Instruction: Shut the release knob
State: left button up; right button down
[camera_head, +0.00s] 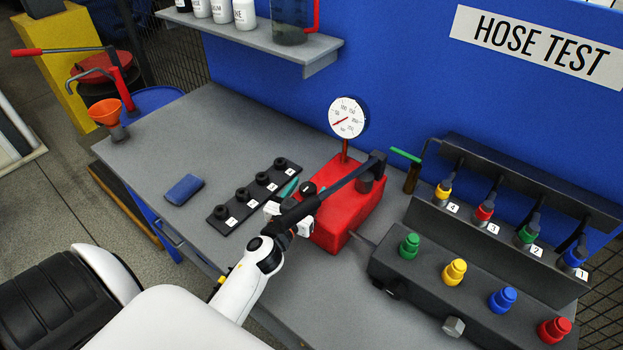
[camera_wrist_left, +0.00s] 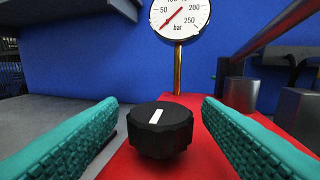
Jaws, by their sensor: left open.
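The release knob (camera_head: 308,187) is a black ridged knob on the red pump body (camera_head: 345,207). In the left wrist view the knob (camera_wrist_left: 160,130) stands upright in the middle, with a white mark on its top that tilts slightly right. My left gripper (camera_head: 284,203) is at the left end of the pump. Its teal fingers (camera_wrist_left: 160,108) are open, one on each side of the knob, with a gap on both sides. The pump's dark lever crosses over the gripper in the head view and partly hides it. My right gripper is not in view.
The pump lever (camera_head: 335,190) slants over the pump. A pressure gauge (camera_head: 348,118) stands behind it. A black strip with several numbered fittings (camera_head: 262,179) lies left of the pump. A manifold with coloured caps (camera_head: 453,272) is at right. A blue cloth-like item (camera_head: 184,190) lies at left.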

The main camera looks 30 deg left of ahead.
aim_at(312, 183)
pick_arm(q)
jog(key=shift+w+a+r, duration=0.1)
jog(key=shift+w+a, duration=0.05)
jog(key=shift+w, duration=1.4)
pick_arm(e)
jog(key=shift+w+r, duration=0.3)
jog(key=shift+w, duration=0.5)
pick_arm(q)
jog(key=c, duration=1)
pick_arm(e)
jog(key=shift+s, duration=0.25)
